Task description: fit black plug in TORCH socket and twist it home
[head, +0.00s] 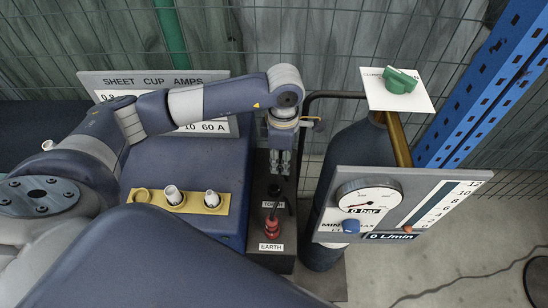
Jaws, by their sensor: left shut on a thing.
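My left gripper (280,166) points down over the dark panel (261,192) of the welding set, close above the TORCH label (271,204). It is shut on what appears to be the black plug (275,190), a dark shape just below the fingertips. The TORCH socket is hard to make out because the dark shape covers it. I cannot tell whether the plug is in the socket or only over it. A red plug (272,229) stands at the EARTH label (270,247) on the same panel. My right gripper is not in view.
A yellow strip (222,207) with white cups lies left of the panel. A gas cylinder (354,158) with a gauge board (415,180) stands close at right. A green knob (400,80) on a white plate is above it. A wire mesh fence runs behind.

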